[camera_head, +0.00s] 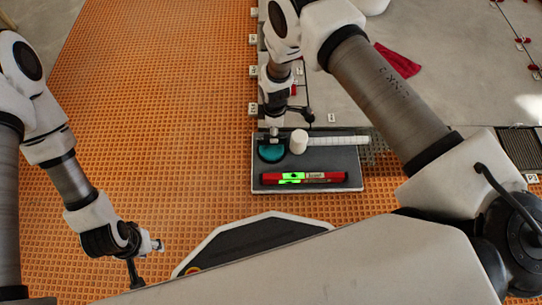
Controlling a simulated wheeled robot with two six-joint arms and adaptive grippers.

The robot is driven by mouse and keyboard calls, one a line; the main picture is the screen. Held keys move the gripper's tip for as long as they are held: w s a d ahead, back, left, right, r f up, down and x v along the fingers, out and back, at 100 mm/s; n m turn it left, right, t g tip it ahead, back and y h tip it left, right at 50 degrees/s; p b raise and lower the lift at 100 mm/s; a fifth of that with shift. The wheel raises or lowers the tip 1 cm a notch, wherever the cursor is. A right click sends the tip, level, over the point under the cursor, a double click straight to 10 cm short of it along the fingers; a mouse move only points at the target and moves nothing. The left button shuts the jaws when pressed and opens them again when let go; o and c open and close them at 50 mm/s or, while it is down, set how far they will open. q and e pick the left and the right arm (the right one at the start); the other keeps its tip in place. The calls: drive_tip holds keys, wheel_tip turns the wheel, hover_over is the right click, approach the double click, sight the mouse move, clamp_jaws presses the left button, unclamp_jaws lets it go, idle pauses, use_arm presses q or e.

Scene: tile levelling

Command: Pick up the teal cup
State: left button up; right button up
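The teal cup (271,153) is on the left part of a dark grey tray (308,161), and its upper edge is partly covered by my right gripper. My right gripper (274,134) points down right at the cup's far side. Whether its fingers are around the cup or only above it is too small to tell. My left gripper (157,245) is at the lower left over the orange floor, well away from the cup. It appears empty, but the gap between its fingers is unclear.
A red and green level (303,178) lies along the tray's near side. A white cylinder (298,142) stands close right of the cup, with a white stepped strip (338,140) beyond it. Grey tiles (440,90) and a red cloth (398,60) are at the upper right.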

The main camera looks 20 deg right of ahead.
sight(272, 144)
drive_tip(key=f+b, duration=0.1)
drive_tip(key=f, duration=0.1)
drive_tip(key=f+b, duration=0.2)
drive_tip(key=f, duration=0.1)
drive_tip(key=f+b, duration=0.2)
drive_tip(key=f, duration=0.1)
drive_tip(key=shift+a, duration=0.35)
drive_tip(key=shift+r, duration=0.15)
clamp_jaws()
